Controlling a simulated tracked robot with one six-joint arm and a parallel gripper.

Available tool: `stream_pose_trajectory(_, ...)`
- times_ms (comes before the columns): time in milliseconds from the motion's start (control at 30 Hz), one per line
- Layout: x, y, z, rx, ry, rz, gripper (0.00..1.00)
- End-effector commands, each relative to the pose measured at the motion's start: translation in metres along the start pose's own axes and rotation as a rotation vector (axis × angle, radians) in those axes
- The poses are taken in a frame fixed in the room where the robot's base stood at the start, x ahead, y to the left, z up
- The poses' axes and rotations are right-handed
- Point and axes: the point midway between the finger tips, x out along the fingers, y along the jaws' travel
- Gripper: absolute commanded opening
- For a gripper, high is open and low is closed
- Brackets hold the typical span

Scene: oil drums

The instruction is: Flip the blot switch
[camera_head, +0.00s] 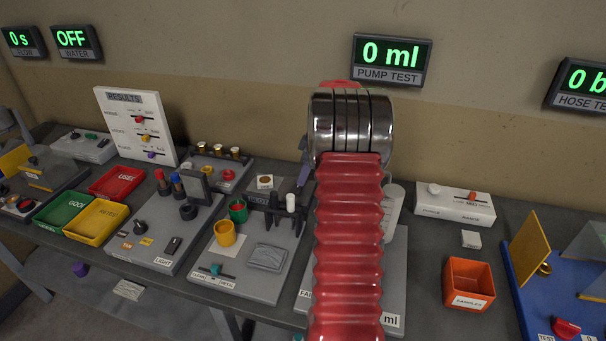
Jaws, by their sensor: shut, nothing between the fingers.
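I cannot make out which switch is the blot switch, as the small labels are hard to read. A teal switch (215,269) sits on a labelled strip at the front of a grey board (258,289) left of centre. That board also holds a yellow cup (224,233), a green cup (238,211) and a grey pad (267,256). Another dark switch (173,245) is on the board marked LIGHT. My red ribbed arm with its metal rings rises through the middle. My gripper is hidden behind it, and part of the bench behind the arm is covered.
A RESULTS panel (135,124) with sliders stands at the back left. Red (117,183), green (64,214) and yellow (95,221) trays lie at left. An orange samples bin (469,284) and a white slider box (455,201) are at right. Upright dark posts stand close left of my arm.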

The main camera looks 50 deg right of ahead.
Motion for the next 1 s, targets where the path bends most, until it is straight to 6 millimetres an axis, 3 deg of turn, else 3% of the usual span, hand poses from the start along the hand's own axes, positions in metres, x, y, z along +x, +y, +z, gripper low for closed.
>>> stream_pose_trajectory(567, 0.003, 0.001, 0.001, 0.0, 0.0, 0.0, 0.0)
stream_pose_trajectory(1000, -0.003, -0.011, -0.001, 0.0, 0.0, -0.001, 0.0)
